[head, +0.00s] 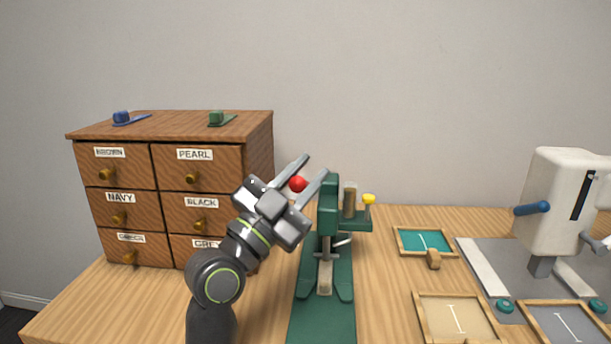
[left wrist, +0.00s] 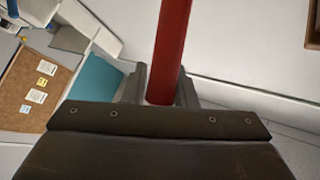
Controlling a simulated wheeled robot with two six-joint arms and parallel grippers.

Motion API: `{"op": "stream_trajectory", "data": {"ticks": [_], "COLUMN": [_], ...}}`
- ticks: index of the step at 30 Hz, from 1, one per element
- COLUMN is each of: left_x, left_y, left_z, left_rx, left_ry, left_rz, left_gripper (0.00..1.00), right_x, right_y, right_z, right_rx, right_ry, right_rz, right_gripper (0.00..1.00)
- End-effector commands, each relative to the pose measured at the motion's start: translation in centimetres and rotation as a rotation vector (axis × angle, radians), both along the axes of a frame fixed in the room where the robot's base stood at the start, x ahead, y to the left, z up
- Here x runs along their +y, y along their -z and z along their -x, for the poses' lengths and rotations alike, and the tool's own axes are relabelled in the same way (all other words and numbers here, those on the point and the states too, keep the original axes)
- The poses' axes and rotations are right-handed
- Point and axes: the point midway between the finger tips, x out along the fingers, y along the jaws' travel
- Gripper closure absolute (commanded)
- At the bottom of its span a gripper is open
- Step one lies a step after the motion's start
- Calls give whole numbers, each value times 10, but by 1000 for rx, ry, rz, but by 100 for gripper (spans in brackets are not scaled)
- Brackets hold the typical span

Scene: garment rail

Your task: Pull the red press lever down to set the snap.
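The green snap press (head: 328,215) stands on the wooden table, right of the drawer cabinet. The round red end of its lever (head: 298,184) is raised beside the press's upper part. My left gripper (head: 305,174) has its fingers on either side of the red end. The snap itself cannot be made out. My right gripper is in neither view.
A wooden drawer cabinet (head: 172,200) stands at the left. Trays, one teal (head: 424,241) and one beige (head: 455,318), lie to the right. A white machine (head: 562,205) stands at the far right. Some bare table lies between press and trays.

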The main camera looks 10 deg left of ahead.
Motion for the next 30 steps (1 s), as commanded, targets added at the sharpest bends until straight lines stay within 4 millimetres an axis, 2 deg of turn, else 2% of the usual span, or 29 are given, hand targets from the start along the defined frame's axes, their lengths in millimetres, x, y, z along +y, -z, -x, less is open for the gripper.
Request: {"op": "stream_trajectory", "data": {"ticks": [1, 5, 16, 20, 30], "left_x": [0, 0, 6, 20, 66], "left_y": [0, 0, 7, 19, 61], "left_z": [0, 0, 7, 23, 80], "left_rx": [0, 0, 1, 0, 2], "left_ry": [0, 0, -2, -4, -4], "left_rz": [0, 0, -1, -3, -7], "left_gripper": [69, 54, 54, 54, 54], "right_x": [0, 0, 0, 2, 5], "right_y": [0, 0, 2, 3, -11], "right_z": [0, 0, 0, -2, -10], "right_rx": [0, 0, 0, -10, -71], "right_ry": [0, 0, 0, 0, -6], "right_rz": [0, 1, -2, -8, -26], "right_gripper": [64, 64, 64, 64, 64]}}
